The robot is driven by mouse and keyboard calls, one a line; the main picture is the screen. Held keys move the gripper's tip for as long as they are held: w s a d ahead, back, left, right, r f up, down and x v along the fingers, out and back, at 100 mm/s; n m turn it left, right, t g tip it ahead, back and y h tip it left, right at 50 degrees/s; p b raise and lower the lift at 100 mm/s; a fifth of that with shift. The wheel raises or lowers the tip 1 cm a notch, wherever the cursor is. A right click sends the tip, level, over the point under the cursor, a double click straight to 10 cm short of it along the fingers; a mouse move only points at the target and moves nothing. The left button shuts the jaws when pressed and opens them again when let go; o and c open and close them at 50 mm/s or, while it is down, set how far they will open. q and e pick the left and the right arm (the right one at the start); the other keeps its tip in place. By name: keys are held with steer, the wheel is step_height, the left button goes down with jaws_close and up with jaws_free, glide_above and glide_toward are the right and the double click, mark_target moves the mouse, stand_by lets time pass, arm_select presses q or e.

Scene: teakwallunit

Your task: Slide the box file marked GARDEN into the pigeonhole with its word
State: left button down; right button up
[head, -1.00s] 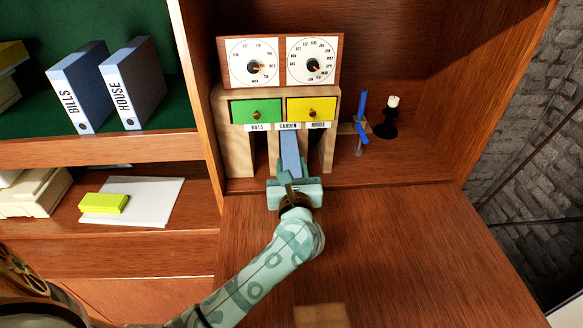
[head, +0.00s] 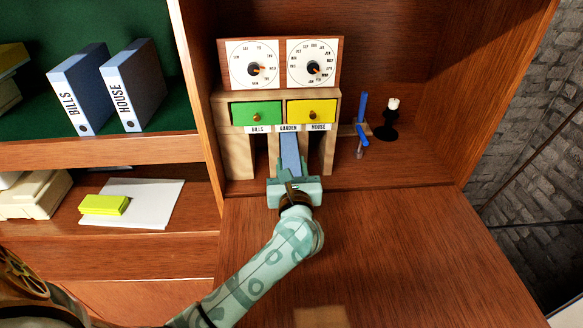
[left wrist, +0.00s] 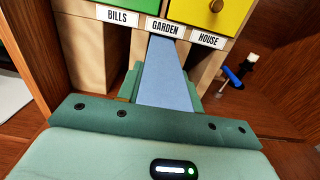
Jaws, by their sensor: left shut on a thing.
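A blue box file (head: 290,155) stands upright in the mouth of the middle pigeonhole, under the GARDEN label (head: 288,128). Its far end is between the wooden dividers and its near end sticks out. My left gripper (head: 293,178) is shut on this near end, in front of the wooden pigeonhole unit (head: 237,155). The left wrist view shows the blue top of the file (left wrist: 165,75) running in under the GARDEN label (left wrist: 166,27). Its spine word is hidden. The BILLS pigeonhole at left and the HOUSE pigeonhole at right look empty. My right gripper is not in view.
Box files BILLS (head: 80,88) and HOUSE (head: 133,85) stand on the green-backed shelf. Green (head: 257,113) and yellow (head: 311,111) drawers sit above the pigeonholes. A blue-handled tool (head: 362,120) and black candlestick (head: 388,125) stand right. The desk front is mostly clear.

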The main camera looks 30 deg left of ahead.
arm_select(q)
steer(key=shift+w+a, duration=0.1)
steer(key=shift+w, duration=0.05)
stand_by(0.4)
steer(key=shift+w+a, duration=0.1)
steer(key=shift+w, duration=0.05)
stand_by(0.5)
steer(key=shift+w+a, duration=0.2)
steer(key=shift+w, duration=0.05)
stand_by(0.5)
steer(key=shift+w+a, duration=0.1)
steer(key=shift+w+a, duration=0.1)
stand_by(0.3)
steer(key=shift+w, duration=0.1)
